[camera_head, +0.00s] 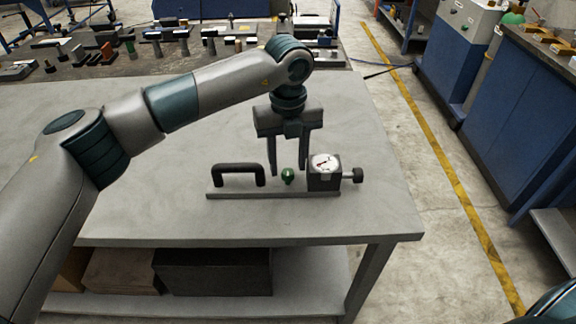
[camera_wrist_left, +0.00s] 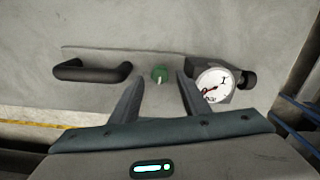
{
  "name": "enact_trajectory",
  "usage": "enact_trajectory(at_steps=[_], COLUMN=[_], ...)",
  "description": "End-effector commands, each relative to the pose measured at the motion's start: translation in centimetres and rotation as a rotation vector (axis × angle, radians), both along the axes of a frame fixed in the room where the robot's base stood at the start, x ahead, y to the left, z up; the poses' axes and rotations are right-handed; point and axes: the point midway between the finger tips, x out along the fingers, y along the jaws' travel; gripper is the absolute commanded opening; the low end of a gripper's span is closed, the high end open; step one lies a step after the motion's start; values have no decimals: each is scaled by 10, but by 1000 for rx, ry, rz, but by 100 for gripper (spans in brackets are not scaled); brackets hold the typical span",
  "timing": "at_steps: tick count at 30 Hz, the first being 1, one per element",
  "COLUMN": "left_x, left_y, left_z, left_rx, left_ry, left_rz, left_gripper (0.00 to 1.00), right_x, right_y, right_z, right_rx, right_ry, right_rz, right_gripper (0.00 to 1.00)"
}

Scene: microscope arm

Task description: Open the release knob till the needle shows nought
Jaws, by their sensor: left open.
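A device with a grey base plate (camera_head: 225,193) lies near the front of the table. It bears a black handle (camera_head: 238,170) at the left, a small green knob (camera_head: 288,177) in the middle and a box with a round white dial gauge (camera_head: 324,163) at the right. A black side knob (camera_head: 352,176) sticks out of the box. My left gripper (camera_head: 287,172) points down, open, with its fingers to either side of the green knob. In the left wrist view the green knob (camera_wrist_left: 159,74) lies just beyond the fingertips, apparently untouched. The dial (camera_wrist_left: 215,84) shows a red and a dark mark; the reading is too small to tell.
The grey table (camera_head: 130,215) is clear around the device. Several small blocks and tools (camera_head: 130,45) stand at the back. A blue cabinet (camera_head: 530,120) stands at the right, across a floor with a yellow line.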

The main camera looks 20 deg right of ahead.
Motion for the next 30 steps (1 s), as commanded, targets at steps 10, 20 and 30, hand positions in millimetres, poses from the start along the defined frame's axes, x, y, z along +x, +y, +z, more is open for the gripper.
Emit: enact_trajectory(at_steps=[10, 20, 30], left_x=[1, 0, 0], left_y=[0, -1, 0], left_z=[62, 126, 155], left_rx=[-2, -1, -1], left_ry=[-4, -3, 1], left_rz=[1, 1, 0], left_gripper=[42, 42, 42], right_x=[-9, -18, -22], right_y=[-16, -25, -28], right_z=[-10, -16, -18], right_rx=[-27, -46, -52], right_ry=[79, 148, 175], right_rz=[-14, -19, -22], right_gripper=[0, 0, 0])
